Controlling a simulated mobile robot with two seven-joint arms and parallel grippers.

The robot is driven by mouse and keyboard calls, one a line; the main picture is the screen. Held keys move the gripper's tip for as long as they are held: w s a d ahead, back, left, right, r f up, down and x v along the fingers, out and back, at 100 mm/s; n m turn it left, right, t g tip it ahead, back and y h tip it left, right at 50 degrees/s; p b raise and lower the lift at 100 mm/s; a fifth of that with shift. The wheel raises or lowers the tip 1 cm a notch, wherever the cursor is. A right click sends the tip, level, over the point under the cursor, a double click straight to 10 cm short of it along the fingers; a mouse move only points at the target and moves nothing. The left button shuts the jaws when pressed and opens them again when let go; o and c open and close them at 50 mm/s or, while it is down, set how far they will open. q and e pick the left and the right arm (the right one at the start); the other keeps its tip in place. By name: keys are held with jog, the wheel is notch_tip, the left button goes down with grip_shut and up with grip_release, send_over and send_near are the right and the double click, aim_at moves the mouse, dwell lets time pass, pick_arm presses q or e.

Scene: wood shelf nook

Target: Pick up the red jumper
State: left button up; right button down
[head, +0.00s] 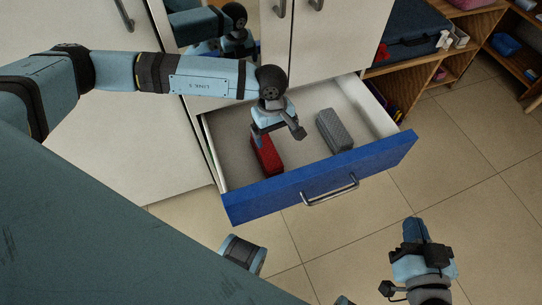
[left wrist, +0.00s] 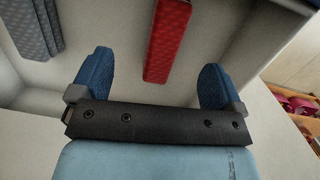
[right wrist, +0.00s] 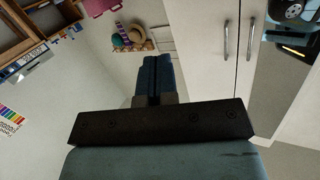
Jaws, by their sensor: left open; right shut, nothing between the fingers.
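The red jumper (head: 266,156) lies folded in a long block inside the open drawer, near its left side. It also shows in the left wrist view (left wrist: 167,40), between and beyond the fingertips. My left gripper (head: 277,140) is over the drawer, above the red jumper, and partly covers it in the head view. Its blue fingers (left wrist: 153,85) are wide open with nothing between them. My right gripper (head: 415,230) is outside the drawer, over the floor in front of it. Its fingers (right wrist: 153,75) are shut together and empty.
A grey folded garment (head: 334,130) lies in the drawer to the right of the red one. The drawer (head: 320,178) has a blue front with a metal handle (head: 330,191). White cabinet doors stand behind it. A wooden shelf (head: 440,62) is at the right.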

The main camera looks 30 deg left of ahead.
aim_at(266, 147)
pick_arm(q)
jog(key=shift+m+t+y, duration=0.3)
jog(key=shift+y, duration=0.4)
jog(key=a+f, duration=0.1)
jog(key=f, duration=0.1)
jog(key=w+a+f+b, duration=0.1)
jog(key=f, duration=0.2)
jog(key=w+a+f+b, duration=0.1)
jog(key=f, duration=0.2)
jog(key=shift+s+a+f+b, duration=0.15)
jog(key=shift+f+b, duration=0.2)
jog(key=shift+f, duration=0.45)
notch_tip(266, 147, down, 4)
jog(key=shift+s+a+f+b, duration=0.1)
jog(key=shift+f+b, duration=0.15)
jog(key=shift+b, duration=0.55)
pick_arm(e)
notch_tip(266, 147, up, 7)
jog(key=a+t+y, duration=0.2)
jog(key=t+y, duration=0.1)
jog(key=shift+a+f, duration=0.2)
jog(key=shift+a, duration=0.1)
pick_arm(q)
jog(key=shift+r, duration=0.1)
jog(key=shift+c, duration=0.4)
jog(key=c, duration=1.1)
pick_arm(e)
jog(key=shift+w, duration=0.1)
